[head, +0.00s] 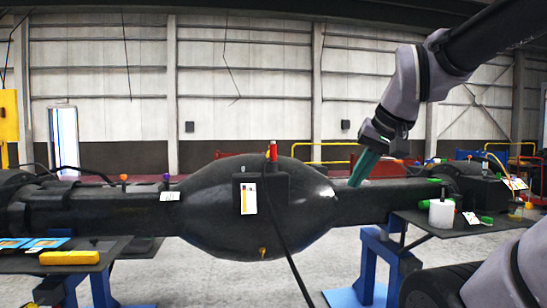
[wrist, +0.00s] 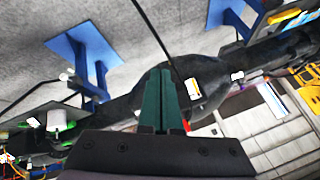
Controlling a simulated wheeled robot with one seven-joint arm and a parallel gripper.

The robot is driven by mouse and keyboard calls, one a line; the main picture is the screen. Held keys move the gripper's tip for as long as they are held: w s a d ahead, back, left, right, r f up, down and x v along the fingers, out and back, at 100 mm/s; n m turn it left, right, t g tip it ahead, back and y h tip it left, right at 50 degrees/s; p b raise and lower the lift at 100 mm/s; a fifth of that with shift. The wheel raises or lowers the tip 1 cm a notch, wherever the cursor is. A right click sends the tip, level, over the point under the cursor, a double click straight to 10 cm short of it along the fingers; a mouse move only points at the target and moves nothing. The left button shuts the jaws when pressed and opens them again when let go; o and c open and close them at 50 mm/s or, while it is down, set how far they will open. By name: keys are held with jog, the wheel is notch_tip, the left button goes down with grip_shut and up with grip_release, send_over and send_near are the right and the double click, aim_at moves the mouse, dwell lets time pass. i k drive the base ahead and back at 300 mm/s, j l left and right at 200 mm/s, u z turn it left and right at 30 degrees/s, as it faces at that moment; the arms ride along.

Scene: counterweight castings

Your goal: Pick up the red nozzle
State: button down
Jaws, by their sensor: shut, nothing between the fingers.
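The red nozzle (head: 273,151) stands upright on top of the bulging middle of the large black casting (head: 215,215), just above a black box with a white and yellow label. My gripper (head: 356,184) points down, with its green fingers shut and empty. It is to the right of the nozzle, by the casting's right-hand shoulder, apart from the nozzle. In the wrist view the green fingers (wrist: 163,72) lie side by side in front of the casting. I cannot make out the nozzle for sure there.
Orange (head: 124,177) and purple (head: 166,178) fittings stand on the casting's left arm. A black cable hangs across its front. A yellow block (head: 69,258) lies on the left table. A white cylinder (head: 441,213) and green pieces are on the right table. Blue stands (head: 376,262) are below.

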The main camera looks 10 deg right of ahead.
aim_at(272, 147)
jog(key=i+l+u, duration=0.1)
jog(key=u, duration=0.25)
jog(key=i+l+u, duration=0.1)
jog(key=u, duration=0.25)
jog(key=i+l+u, duration=0.1)
jog(key=i+l, duration=0.15)
jog(key=i+l+u, duration=0.15)
jog(key=l, duration=0.3)
jog(key=i+l+u, duration=0.1)
jog(key=i+l, duration=0.15)
jog(key=l, duration=0.15)
jog(key=i+l+u, duration=0.15)
jog(key=l, duration=0.25)
jog(key=i+l, duration=0.3)
jog(key=l, duration=0.15)
jog(key=i+l, duration=0.3)
jog(key=l, duration=0.2)
